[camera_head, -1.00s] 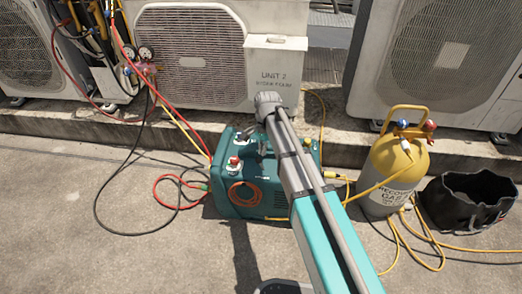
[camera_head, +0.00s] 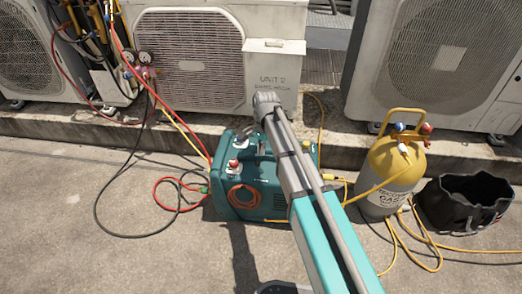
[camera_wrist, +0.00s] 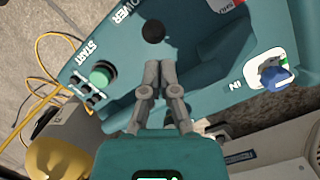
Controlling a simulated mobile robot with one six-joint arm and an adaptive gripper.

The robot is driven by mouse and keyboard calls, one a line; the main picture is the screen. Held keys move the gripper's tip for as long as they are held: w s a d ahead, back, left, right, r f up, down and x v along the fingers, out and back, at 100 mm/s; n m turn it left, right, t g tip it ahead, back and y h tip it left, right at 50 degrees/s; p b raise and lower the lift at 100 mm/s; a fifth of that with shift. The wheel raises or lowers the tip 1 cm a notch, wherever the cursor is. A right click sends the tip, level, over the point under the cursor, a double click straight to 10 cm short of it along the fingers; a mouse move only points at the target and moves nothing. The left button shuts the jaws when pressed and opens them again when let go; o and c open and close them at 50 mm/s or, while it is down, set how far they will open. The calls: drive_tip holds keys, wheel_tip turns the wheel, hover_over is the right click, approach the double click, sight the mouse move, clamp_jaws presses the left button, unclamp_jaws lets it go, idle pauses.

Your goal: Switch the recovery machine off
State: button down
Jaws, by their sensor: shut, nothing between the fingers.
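The recovery machine (camera_head: 265,207) is a teal box on the ground in front of the unit 2 condenser. In the wrist view its teal top panel (camera_wrist: 205,80) shows a round black knob (camera_wrist: 153,31) beside the word POWER. A green button (camera_wrist: 101,75) sits by the word START, and a blue valve knob (camera_wrist: 275,77) by the word IN. My gripper (camera_wrist: 160,68) is shut and empty over the panel, its tips just below the black knob in the picture. I cannot tell whether they touch anything.
A yellow gas cylinder (camera_head: 394,165) and an open black bag (camera_head: 466,202) stand right of the machine. Red, black and yellow hoses lie on the concrete. Condensers (camera_head: 190,62) stand on a raised kerb (camera_head: 130,130) behind. Ground at front left is clear.

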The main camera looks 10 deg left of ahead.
drive_tip(key=w+a+r+p, duration=0.1)
drive_tip(key=a+r+p, duration=0.4)
drive_tip(key=r+p, duration=0.2)
drive_tip(key=shift+w+a+r+p, duration=0.15)
drive_tip(key=shift+w+r+p, duration=0.2)
drive_tip(key=shift+r, duration=0.1)
idle(0.6)
drive_tip(key=s+d+r+n+t+p, duration=0.15)
drive_tip(key=s+d, duration=0.35)
drive_tip(key=d, duration=0.6)
drive_tip(key=s+d+r+n+p, duration=0.3)
drive_tip(key=s+d, duration=0.2)
drive_tip(key=d, duration=0.7)
drive_tip(key=s+d+r+n+t+p, duration=0.15)
drive_tip(key=s+d, duration=0.35)
drive_tip(key=d, duration=0.6)
wheel_tip(320, 180, up, 38)
drive_tip(key=p, duration=3.8)
drive_tip(key=shift+d+n+g, duration=0.15)
drive_tip(key=shift+n+g, duration=0.15)
drive_tip(key=shift+w, duration=0.1)
